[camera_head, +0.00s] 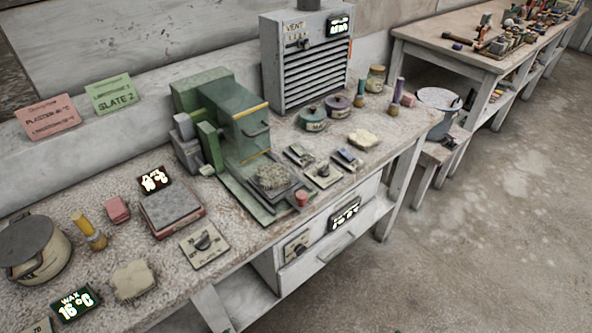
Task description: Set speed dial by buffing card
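Two cards lean on the wall ledge at the upper left: a pink card (50,117) with blurred lettering that seems to begin "PLASTER", and a green card (113,94) reading "SLATE 2". The green machine (222,115) stands mid-bench with a clear guard over a rough pale block (270,177). A dial plate with a dark knob (323,171) lies right of it. Another dial plate (204,243) lies at the bench's front, and a third (297,246) is on the front panel beside a lit display (344,213). I cannot read which is the speed dial. Neither gripper shows.
A grey vent unit (305,60) stands behind. Round lidded tins (311,118), a scale-like plate (171,208), a pot (34,248) and a "WAX 16 °C" display (75,304) crowd the bench. A second cluttered table (470,52) stands upper right. The floor at right is clear.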

